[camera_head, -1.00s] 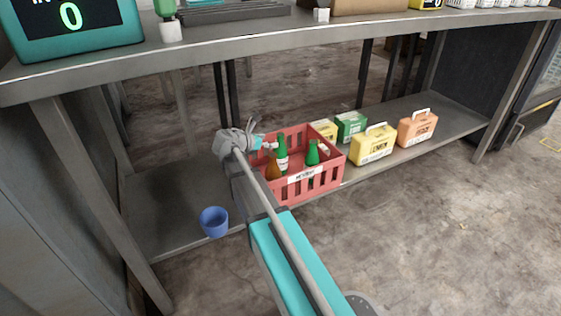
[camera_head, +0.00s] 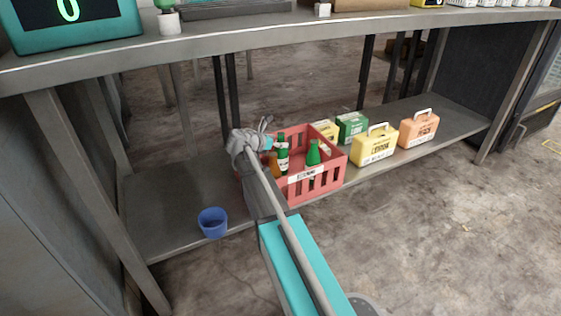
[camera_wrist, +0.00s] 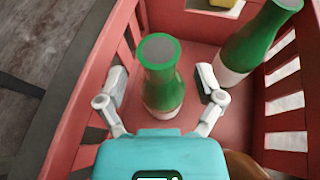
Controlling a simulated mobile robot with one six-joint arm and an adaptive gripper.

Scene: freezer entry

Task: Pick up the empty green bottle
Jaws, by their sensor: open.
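Two green bottles stand in a red crate (camera_head: 332,172) on the low shelf. One green bottle (camera_head: 283,160) with a white label is at the crate's left, and the other green bottle (camera_head: 313,156) is to its right. My gripper (camera_head: 266,129) is over the crate's left rear part. In the wrist view my gripper (camera_wrist: 161,78) is open, one finger on each side of a green bottle (camera_wrist: 160,88) with a grey round top; contact cannot be told. The other green bottle (camera_wrist: 258,42) leans at upper right. I cannot tell which is empty.
A brown bottle (camera_head: 274,163) stands in the crate close to the left green one. A blue cup (camera_head: 212,223) sits on the shelf at left. Yellow (camera_head: 376,145) and orange (camera_head: 418,129) boxes stand right of the crate. The counter (camera_head: 250,36) spans above.

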